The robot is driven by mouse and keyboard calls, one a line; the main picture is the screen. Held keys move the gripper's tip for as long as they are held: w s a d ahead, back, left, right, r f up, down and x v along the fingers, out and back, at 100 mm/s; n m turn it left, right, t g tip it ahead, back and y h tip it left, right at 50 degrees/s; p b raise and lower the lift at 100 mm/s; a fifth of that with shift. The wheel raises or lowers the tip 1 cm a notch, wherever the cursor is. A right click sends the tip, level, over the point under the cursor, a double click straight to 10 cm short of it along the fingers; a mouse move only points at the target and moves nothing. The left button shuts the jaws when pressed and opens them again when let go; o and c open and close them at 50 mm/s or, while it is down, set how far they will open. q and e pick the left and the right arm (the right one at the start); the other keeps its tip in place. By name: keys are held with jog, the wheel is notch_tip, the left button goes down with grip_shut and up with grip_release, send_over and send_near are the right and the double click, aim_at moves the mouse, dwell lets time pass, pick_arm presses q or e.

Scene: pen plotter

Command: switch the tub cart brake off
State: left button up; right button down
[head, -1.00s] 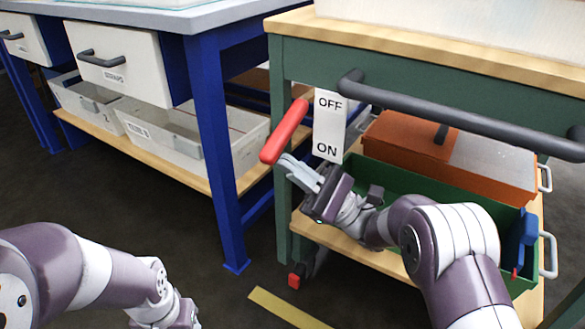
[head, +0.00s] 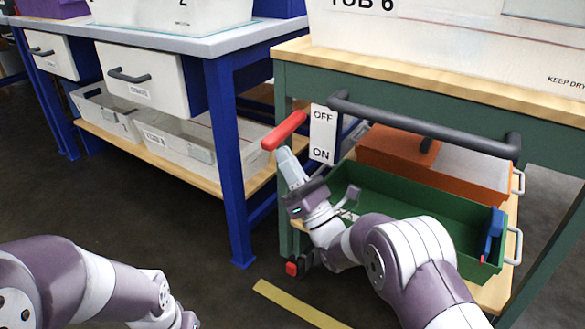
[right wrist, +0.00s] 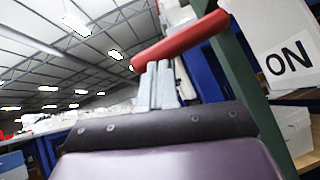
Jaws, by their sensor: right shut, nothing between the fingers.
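The red brake lever (head: 284,131) is on the near left of the green cart frame (head: 292,80), beside a white plate (head: 322,134) marked OFF above and ON below. The lever slants, its free end lower and to the left. My right gripper (head: 287,156) is shut and empty, with its fingertips up against the underside of the lever near its free end. The right wrist view shows the fingertips (right wrist: 158,68) just below the lever (right wrist: 180,41); whether they press on it is hard to tell. My left arm is at the lower left, its fingers out of the picture.
A dark push bar (head: 425,128) runs across the cart end, right of the plate. A green bin (head: 400,205) and an orange box (head: 395,160) sit on the lower shelf. A blue-legged bench (head: 228,150) stands left. A yellow strip (head: 298,304) marks the floor.

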aim_at(279, 138)
jog(key=r+m+h, duration=0.1)
jog(key=m+t+h+p, duration=0.1)
jog(key=m, duration=0.1)
jog(key=r+m+t+h+p, duration=0.1)
jog(key=m+h, duration=0.1)
jog(key=shift+s+a+r, duration=0.25)
jog(key=shift+r, duration=0.05)
jog(key=shift+r+m+p, duration=0.3)
jog(key=shift+m+p, duration=0.1)
jog(key=shift+p, duration=0.05)
jog(key=shift+s+a+r+p, duration=0.1)
jog(key=shift+r+p, duration=0.25)
jog(key=shift+r, duration=0.45)
pick_arm(q)
jog(key=shift+s+r, duration=0.15)
jog(key=shift+r, duration=1.2)
jog(key=shift+s+r, duration=0.15)
jog(key=shift+r, duration=1.15)
pick_arm(e)
jog(key=shift+r, duration=0.95)
